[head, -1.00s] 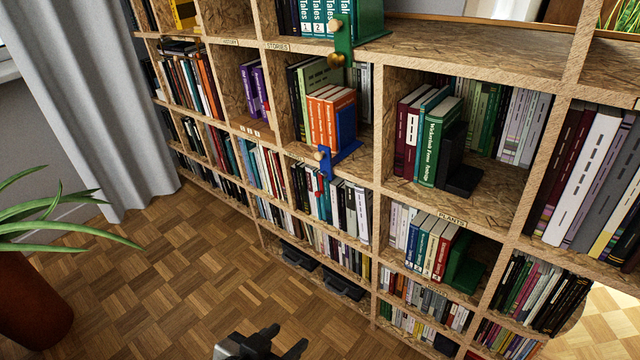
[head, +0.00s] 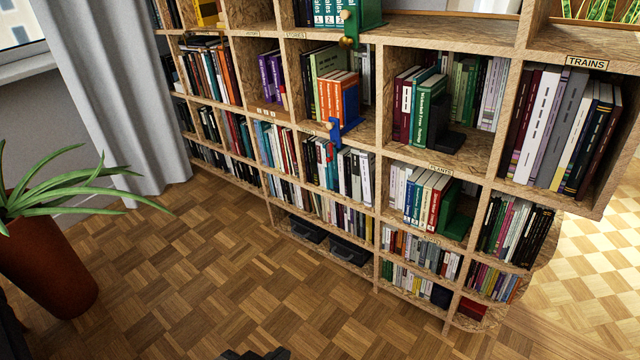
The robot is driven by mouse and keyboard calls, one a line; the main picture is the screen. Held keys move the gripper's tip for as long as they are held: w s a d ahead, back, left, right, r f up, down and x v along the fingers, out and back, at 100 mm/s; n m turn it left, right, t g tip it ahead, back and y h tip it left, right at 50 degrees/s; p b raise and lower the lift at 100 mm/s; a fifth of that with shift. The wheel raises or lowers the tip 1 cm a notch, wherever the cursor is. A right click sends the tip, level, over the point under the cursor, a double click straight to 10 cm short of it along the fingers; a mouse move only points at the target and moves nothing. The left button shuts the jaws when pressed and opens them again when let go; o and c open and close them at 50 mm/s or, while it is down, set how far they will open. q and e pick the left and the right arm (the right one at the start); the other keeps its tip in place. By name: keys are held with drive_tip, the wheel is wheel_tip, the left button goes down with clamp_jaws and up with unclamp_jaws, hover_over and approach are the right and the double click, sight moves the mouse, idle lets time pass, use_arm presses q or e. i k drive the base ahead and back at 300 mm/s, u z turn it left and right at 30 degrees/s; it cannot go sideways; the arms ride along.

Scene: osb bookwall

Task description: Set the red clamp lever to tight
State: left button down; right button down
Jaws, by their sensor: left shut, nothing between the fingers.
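The red clamp lever (head: 331,151) is a small red piece on the blue bookend's clamp (head: 338,132), at the front edge of a middle shelf. It appears to hang down below a brass-coloured knob, but it is too small to tell its exact setting. The blue bookend stands against orange books (head: 334,97). My left gripper (head: 255,354) shows only as a dark sliver at the bottom edge, shut and empty, well apart from the lever and low over the floor. My right gripper is not in view.
A green bookend (head: 368,15) with a similar clamp stands one shelf higher. Books fill most compartments of the wooden bookwall (head: 440,55). A potted plant (head: 45,255) stands at the left, near a grey curtain (head: 105,100). The parquet floor (head: 200,270) before the shelves is clear.

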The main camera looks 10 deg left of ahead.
sight(333, 143)
drive_tip(key=u, duration=0.35)
drive_tip(key=i, duration=1.25)
drive_tip(key=z, duration=0.5)
